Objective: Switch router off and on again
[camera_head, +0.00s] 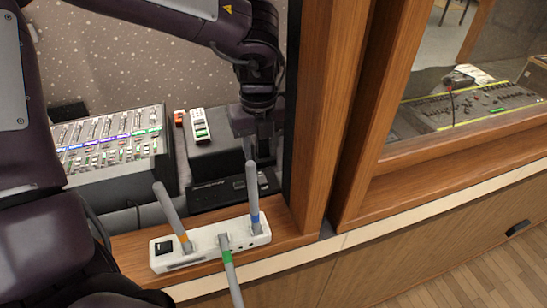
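A white power strip (208,260) lies on the wooden ledge at the bottom middle. It holds three grey plugs with cables, banded orange (185,243), green (226,255) and blue (255,218). A dark switch (163,248) shows at its left end. A low black box (228,190) stands just behind the strip; I cannot tell whether it is the router. My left gripper (263,150) points down behind the blue-banded plug, near the black box's right end. Its fingertips are partly hidden, so its opening is unclear. My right gripper is not in view.
A lighting desk (110,140) with lit faders stands at the left. A wooden post (325,110) stands close right of my gripper. Another console (480,102) is behind glass.

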